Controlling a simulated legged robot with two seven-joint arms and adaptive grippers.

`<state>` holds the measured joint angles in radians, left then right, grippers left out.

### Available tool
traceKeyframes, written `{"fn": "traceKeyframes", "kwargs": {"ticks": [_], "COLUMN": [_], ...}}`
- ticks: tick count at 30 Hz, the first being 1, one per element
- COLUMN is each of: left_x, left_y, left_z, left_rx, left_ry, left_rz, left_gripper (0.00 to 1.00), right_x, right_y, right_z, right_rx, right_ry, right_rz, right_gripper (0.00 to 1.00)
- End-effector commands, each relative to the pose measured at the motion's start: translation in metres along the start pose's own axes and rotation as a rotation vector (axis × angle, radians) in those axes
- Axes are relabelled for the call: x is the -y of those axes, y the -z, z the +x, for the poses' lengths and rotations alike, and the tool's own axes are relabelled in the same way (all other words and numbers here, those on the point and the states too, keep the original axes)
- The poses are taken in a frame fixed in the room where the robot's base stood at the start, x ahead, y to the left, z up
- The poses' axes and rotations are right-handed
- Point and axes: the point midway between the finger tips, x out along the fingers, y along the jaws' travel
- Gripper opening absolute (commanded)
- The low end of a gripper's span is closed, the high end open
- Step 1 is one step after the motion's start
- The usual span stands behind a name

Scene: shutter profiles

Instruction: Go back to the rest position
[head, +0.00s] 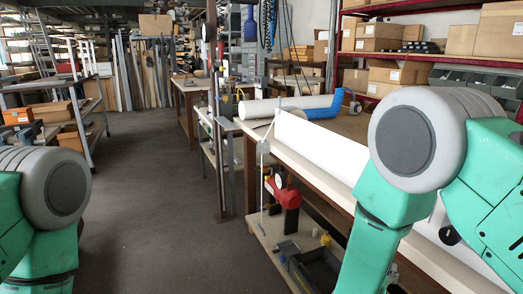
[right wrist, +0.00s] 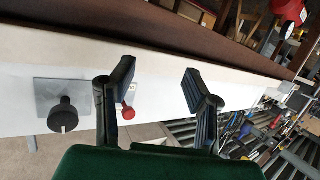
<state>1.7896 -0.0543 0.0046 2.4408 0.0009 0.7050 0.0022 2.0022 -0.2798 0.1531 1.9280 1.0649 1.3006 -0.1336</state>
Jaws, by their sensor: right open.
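In the right wrist view my right gripper (right wrist: 160,82) is open, its two dark fingers spread apart with nothing between them. It hangs in front of a white panel (right wrist: 75,72) and looks apart from it. In the head view my right arm covers the right side and its gripper is hidden or out of the picture. Only a bent part of my left arm shows at the left edge; the left gripper is not in view.
A long workbench (head: 310,151) runs along the right, with a white profile and a blue-ended tube (head: 322,112) on it. A black knob (right wrist: 63,115) and a red knob (right wrist: 128,112) show near the gripper. Shelves (head: 88,115) stand left; the floor (head: 165,210) between is clear.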

Motion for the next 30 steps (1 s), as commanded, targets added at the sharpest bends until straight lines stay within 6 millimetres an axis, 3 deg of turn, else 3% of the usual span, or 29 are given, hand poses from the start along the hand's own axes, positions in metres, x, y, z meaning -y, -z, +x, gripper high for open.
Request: {"fn": "traceKeyframes", "kwargs": {"ticks": [1,4,6,9,12,15,19,26,28,30], "left_x": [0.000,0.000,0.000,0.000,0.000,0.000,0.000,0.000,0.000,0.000], "left_y": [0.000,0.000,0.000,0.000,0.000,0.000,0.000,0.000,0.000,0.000], "left_z": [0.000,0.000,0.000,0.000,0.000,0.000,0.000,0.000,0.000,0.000], "left_rx": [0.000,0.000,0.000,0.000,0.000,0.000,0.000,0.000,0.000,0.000], "left_ry": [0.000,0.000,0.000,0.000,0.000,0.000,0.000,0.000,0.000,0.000], "left_rz": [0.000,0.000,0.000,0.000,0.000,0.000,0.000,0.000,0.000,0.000], "left_gripper": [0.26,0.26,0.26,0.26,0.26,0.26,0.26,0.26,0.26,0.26], "right_x": [-0.017,-0.046,-0.071,-0.109,-0.144,-0.172,-0.191,-0.196,-0.196,-0.196], "right_y": [-0.039,-0.108,-0.149,-0.195,-0.225,-0.240,-0.248,-0.249,-0.249,-0.249], "right_z": [-0.002,-0.023,-0.048,-0.091,-0.134,-0.169,-0.195,-0.202,-0.201,-0.201], "right_rx": [0.114,0.342,0.500,0.718,0.902,1.039,1.136,1.162,1.161,1.160], "right_ry": [0.071,0.215,0.297,0.390,0.460,0.512,0.547,0.559,0.559,0.558], "right_rz": [-0.083,-0.224,-0.310,-0.413,-0.491,-0.547,-0.583,-0.594,-0.594,-0.593], "right_gripper": [0.42,0.42,0.42,0.42,0.42,0.42,0.42,0.42,0.34,0.34]}}
